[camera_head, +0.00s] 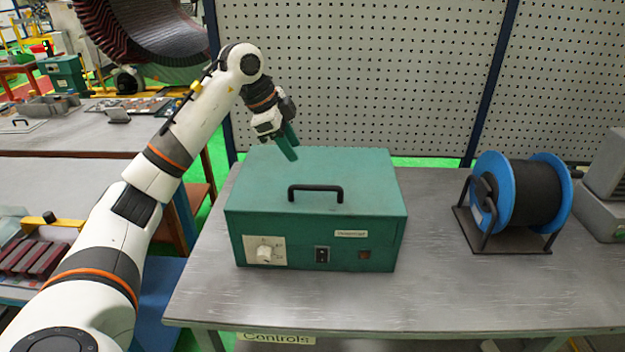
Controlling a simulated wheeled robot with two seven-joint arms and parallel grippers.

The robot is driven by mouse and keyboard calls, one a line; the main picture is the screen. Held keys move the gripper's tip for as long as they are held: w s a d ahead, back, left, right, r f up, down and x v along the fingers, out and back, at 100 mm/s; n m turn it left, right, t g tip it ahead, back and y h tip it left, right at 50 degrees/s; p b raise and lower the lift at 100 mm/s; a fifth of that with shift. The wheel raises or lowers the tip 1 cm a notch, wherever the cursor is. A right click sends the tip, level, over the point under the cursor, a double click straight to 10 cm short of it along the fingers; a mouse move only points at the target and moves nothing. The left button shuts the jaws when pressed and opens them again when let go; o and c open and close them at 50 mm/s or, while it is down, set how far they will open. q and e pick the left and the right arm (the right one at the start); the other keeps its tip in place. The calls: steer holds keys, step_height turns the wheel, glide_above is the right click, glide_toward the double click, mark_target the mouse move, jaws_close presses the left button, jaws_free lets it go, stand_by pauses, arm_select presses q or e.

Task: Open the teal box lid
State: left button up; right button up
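The teal box (316,230) stands on the grey workbench in the middle of the head view. Its lid (340,170) lies flat and closed, with a black handle (315,193) near the front edge. The front face has a pale dial, a black switch and a small label. My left gripper (288,148) is above the back part of the lid, behind the handle, pointing down and slightly right. It shows dark green fingers close together; whether they are parted or shut is unclear. It appears apart from the handle. My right gripper is not in view.
A blue spool of black cable (520,192) on a black stand is on the workbench (440,290) to the right. A grey machine (605,190) is at the far right edge. A perforated panel (360,80) rises behind. Bench space in front of and right of the box is clear.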

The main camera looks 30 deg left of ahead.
mark_target(312, 187)
arm_select(q)
steer(key=p+x, duration=0.2)
steer(key=x, duration=0.8)
steer(key=shift+w+f+p, duration=0.15)
steer(key=shift+f+p, duration=0.15)
steer(key=shift+p, duration=0.05)
steer(key=shift+w+d+f, duration=0.2)
steer(key=shift+f, duration=0.4)
jaws_close()
